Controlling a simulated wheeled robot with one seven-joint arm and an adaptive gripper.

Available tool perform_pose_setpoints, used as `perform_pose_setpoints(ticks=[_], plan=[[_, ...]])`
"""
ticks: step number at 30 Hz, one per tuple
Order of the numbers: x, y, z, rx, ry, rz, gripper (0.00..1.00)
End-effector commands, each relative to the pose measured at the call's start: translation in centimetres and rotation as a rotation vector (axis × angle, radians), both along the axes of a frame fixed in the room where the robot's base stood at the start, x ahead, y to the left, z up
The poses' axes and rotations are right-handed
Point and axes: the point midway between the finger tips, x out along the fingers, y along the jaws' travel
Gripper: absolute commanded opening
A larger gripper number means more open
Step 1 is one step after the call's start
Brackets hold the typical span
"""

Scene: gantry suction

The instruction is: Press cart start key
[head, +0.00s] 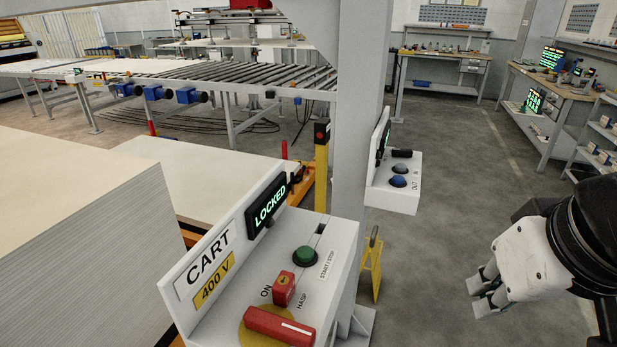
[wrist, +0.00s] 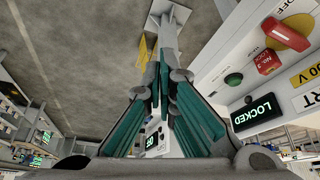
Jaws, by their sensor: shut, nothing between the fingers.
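The cart control box (head: 230,300) stands in front in the head view, marked CART 400 V. Its green round button (head: 305,256), labelled START/STOP, also shows in the wrist view (wrist: 234,79). Its display (head: 268,206) reads LOCKED. A red padlock-like block (head: 284,289) sits at the HASP label, and a red rotary handle (head: 280,325) lies on a yellow disc near ON. My gripper (head: 480,293) is shut and empty, to the right of the box and apart from it. In the wrist view its fingers (wrist: 164,62) meet, with the box to their right.
A grey post (head: 357,130) stands behind the cart box. A second box (head: 393,198) with OUT / IN buttons is fixed to it. A yellow stand (head: 371,272) is on the floor between post and gripper. Stacked boards (head: 90,260) fill the left. Floor at right is open.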

Motion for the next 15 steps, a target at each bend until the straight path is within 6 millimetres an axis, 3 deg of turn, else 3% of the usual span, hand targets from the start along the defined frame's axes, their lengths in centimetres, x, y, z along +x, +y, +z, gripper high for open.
perform_pose_setpoints(ticks=[4,7,15], plan=[[0.9,0.4,0.8,-0.037,0.020,0.093,0.00],[2.6,1.1,2.1,-0.107,0.052,0.271,0.00],[9.9,5.8,5.3,-0.357,0.173,1.054,0.00]])
